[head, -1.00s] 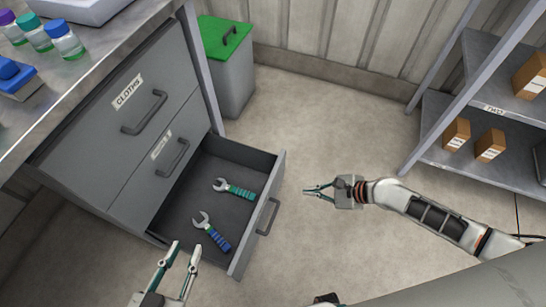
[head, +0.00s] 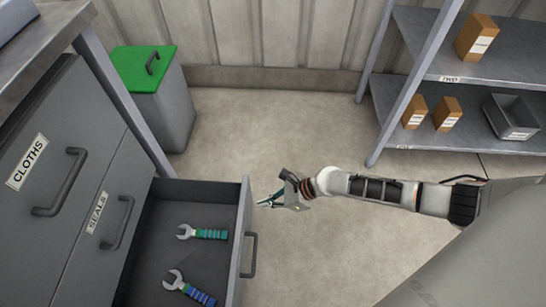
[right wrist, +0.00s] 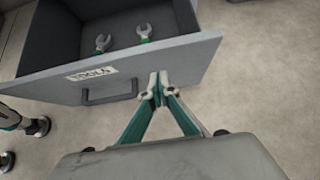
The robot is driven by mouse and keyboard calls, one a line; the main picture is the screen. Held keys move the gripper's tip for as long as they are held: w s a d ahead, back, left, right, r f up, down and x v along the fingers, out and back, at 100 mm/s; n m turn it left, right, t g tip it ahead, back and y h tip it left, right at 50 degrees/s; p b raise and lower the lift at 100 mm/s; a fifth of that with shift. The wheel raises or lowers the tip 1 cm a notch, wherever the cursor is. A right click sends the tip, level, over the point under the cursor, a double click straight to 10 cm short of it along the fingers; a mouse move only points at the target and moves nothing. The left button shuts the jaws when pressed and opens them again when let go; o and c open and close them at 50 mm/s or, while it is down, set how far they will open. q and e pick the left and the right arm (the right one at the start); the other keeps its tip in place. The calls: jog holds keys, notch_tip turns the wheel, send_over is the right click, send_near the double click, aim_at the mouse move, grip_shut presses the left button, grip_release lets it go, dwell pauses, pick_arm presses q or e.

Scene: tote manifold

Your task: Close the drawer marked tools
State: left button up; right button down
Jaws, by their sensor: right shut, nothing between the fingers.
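The open bottom drawer (head: 239,240) sticks out from the grey cabinet. Its front, with a label that reads as tools and a dark bar handle, shows in the right wrist view (right wrist: 180,68). Two wrenches lie inside, one with a green grip (head: 208,233) and one with a blue grip (head: 190,291). My right gripper (head: 262,203) is shut and empty, just outside the drawer front near its far end. In the right wrist view its fingertips (right wrist: 157,85) appear right of the handle (right wrist: 110,93); contact with the front cannot be told. My left gripper is not in the head view.
Closed drawers marked cloths (head: 62,180) and seals (head: 117,222) are above. A grey bin with a green lid (head: 145,68) stands beyond the cabinet. A shelf rack (head: 440,95) with boxes stands at right. The floor between is clear.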

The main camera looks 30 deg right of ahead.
aim_at(245, 205)
jog(key=shift+w+a+r, duration=0.15)
jog(key=shift+w+a, duration=0.6)
jog(key=shift+a, duration=0.35)
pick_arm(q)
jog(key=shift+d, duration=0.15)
pick_arm(e)
jog(key=shift+w+a, duration=0.35)
jog(key=shift+a, duration=0.1)
